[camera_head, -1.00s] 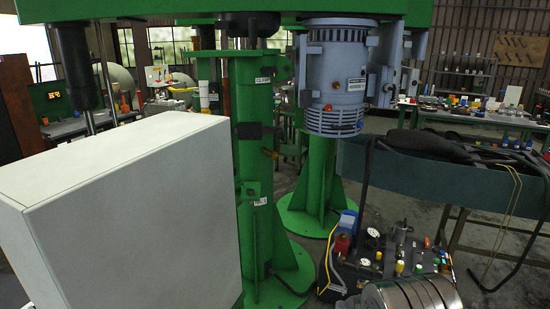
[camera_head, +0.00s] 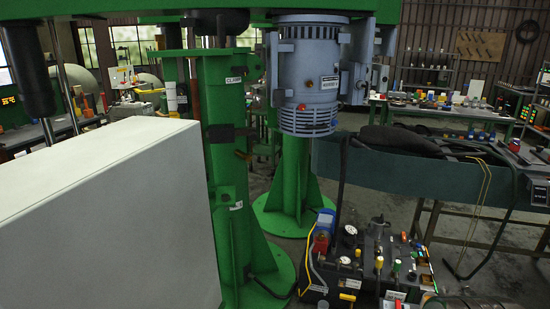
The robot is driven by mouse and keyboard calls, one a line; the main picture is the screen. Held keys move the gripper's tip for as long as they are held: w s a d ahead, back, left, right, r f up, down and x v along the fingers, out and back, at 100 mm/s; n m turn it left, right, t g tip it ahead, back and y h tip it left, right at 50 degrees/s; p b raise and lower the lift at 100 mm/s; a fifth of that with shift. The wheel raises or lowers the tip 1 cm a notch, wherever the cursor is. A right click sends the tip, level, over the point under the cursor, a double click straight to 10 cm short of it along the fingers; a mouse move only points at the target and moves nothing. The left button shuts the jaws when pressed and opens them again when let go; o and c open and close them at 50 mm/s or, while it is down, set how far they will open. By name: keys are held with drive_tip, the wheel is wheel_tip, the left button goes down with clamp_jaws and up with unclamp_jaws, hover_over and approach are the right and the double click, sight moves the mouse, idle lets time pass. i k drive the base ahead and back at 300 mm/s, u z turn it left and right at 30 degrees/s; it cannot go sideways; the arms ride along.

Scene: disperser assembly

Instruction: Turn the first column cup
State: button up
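The green column (camera_head: 219,165) stands left of centre, with a white label reading something like "CLAMP" near its top. A dark cup-like cap (camera_head: 215,22) sits at the column's head, under the green beam; I cannot tell for sure that it is the first column cup. A second green column (camera_head: 296,175) stands behind, to the right. Small fittings, one dark and one brass-coloured, stick out from the front column. My gripper is not in view.
A large white box (camera_head: 110,215) fills the lower left, close to me. A grey-blue motor (camera_head: 309,75) hangs right of the front column. A gauge-and-valve unit (camera_head: 365,262) stands on the floor. A dark green bench (camera_head: 410,176) blocks the right.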

sight(246, 157)
drive_tip(key=z, duration=1.4)
drive_tip(key=i, duration=1.75)
drive_tip(key=u, duration=1.7)
